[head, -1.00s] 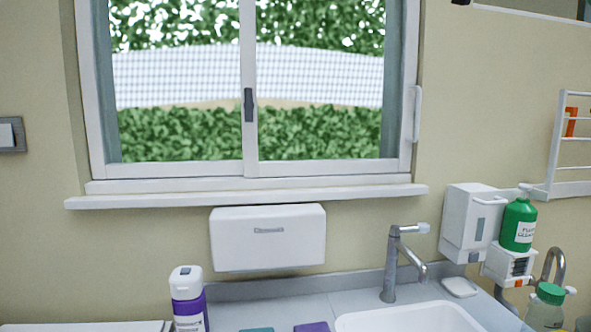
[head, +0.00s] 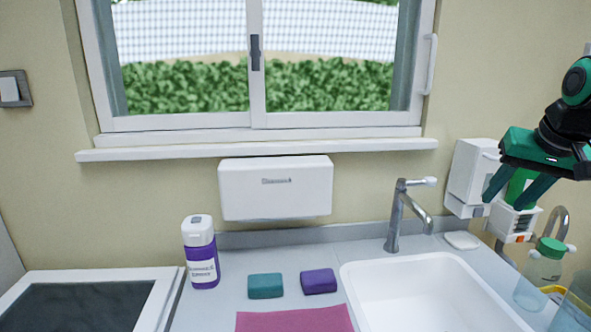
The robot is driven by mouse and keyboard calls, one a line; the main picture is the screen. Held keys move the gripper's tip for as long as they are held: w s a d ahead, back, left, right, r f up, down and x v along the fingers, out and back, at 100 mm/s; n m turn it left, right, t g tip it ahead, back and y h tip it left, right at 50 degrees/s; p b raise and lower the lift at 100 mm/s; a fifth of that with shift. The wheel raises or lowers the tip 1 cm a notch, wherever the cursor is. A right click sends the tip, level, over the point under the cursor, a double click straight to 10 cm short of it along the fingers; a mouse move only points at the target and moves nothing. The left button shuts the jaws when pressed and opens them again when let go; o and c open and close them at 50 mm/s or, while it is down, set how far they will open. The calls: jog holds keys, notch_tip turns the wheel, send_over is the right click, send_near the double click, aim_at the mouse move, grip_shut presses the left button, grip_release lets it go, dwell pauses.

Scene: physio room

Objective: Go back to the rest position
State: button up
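My gripper (head: 506,203) is at the right of the head view, in front of the wall dispenser. It has dark teal fingers that point down and to the left. The fingers are apart, and I see nothing held between them.
Below lie a counter (head: 235,262) with a white sink (head: 425,295), a tap (head: 396,215), a purple-white bottle (head: 202,262), a teal block (head: 265,286), a purple block (head: 318,281) and a pink cloth (head: 295,320). A clear green-capped bottle (head: 540,275) stands right of the sink.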

jog(key=s+f+m+g, duration=0.1)
jog(key=s+f+g, duration=0.2)
jog(key=s+f, duration=0.6)
jog(key=s+a+f+g+y, duration=0.1)
jog(key=s+f+g, duration=0.2)
jog(key=s+f, duration=0.7)
jog(key=s, duration=0.4)
jog(key=shift+s+a+m, duration=0.15)
jog(key=shift+m, duration=0.25)
